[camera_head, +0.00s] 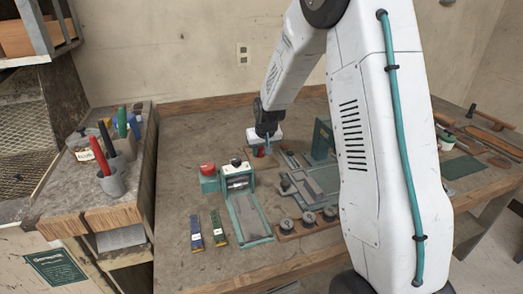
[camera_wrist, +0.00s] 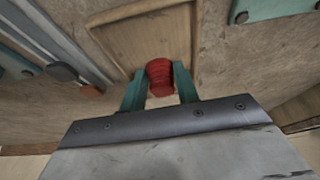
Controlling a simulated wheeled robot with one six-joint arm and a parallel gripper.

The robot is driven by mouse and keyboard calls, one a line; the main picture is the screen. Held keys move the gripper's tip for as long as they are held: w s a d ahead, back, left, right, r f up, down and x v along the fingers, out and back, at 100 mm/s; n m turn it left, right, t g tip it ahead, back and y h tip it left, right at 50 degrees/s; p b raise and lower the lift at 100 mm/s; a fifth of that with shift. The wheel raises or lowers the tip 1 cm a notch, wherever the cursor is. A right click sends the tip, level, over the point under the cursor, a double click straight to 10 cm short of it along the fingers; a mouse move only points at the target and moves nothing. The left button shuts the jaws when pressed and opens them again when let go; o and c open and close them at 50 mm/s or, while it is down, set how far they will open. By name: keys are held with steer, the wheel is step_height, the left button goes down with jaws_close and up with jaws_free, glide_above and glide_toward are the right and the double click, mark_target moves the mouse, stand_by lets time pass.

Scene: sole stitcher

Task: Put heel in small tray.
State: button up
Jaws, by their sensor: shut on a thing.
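My gripper (camera_wrist: 160,88) has its two green fingers shut on a red, ridged heel (camera_wrist: 159,72) in the wrist view. A shallow wooden tray (camera_wrist: 118,14) lies beyond the heel in that view, and the heel overlaps its near part. I cannot tell how high the heel is above the tray or whether it touches it. In the head view my gripper (camera_head: 262,148) is low over the middle back of the workbench, with a bit of the red heel (camera_head: 259,153) showing below it. The tray is mostly hidden there.
On the bench (camera_head: 185,130) stand a green and white device (camera_head: 238,178), a red-topped green block (camera_head: 208,177) and a green upright block (camera_head: 322,140). A side shelf at left holds cups of tools (camera_head: 110,180). The bench's back left is clear.

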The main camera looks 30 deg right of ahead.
steer(key=shift+f, duration=0.1)
steer(key=o, duration=1)
steer(key=shift+o, duration=0.2)
